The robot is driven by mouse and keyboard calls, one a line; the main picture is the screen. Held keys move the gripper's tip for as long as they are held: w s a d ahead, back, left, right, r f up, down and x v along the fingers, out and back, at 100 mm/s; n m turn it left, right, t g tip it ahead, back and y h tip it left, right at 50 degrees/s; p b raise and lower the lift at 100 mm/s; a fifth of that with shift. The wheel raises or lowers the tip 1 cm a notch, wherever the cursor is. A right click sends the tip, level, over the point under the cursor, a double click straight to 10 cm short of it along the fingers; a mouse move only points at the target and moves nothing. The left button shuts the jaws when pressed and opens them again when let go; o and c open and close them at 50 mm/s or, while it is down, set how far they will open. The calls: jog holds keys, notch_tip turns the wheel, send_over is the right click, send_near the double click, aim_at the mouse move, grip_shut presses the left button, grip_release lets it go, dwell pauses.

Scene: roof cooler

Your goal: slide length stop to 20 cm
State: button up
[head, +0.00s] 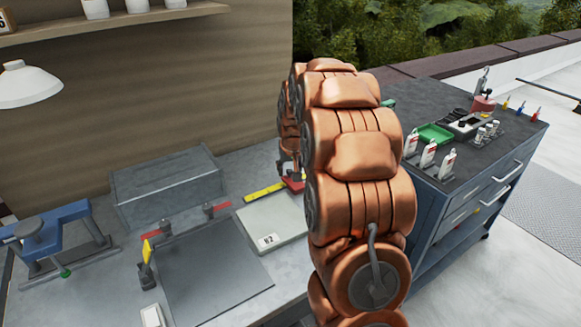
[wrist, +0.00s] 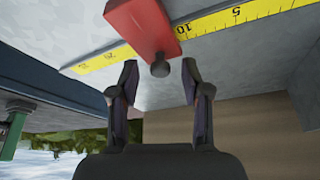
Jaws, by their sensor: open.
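The red length stop (wrist: 143,28) sits across the yellow ruler (wrist: 235,18) in the wrist view. A dark round knob (wrist: 160,69) sticks out from its near end. The printed 10 shows just right of the stop and the 5 farther right; the number left of it is too small to read surely. My gripper (wrist: 160,80) is open, its fingertips on either side of the knob with gaps. In the head view the stop (head: 294,185) and ruler (head: 263,193) show left of my arm, which hides the ruler's right part and most of my gripper.
A light plate marked 02 (head: 268,241) lies in front of the ruler. A dark flat panel (head: 210,275), a grey box (head: 167,185) and a blue clamp-like device (head: 48,235) share the bench. A tool cabinet (head: 455,185) with small items stands to the right.

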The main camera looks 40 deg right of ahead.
grip_shut()
dwell(0.3)
dwell(0.4)
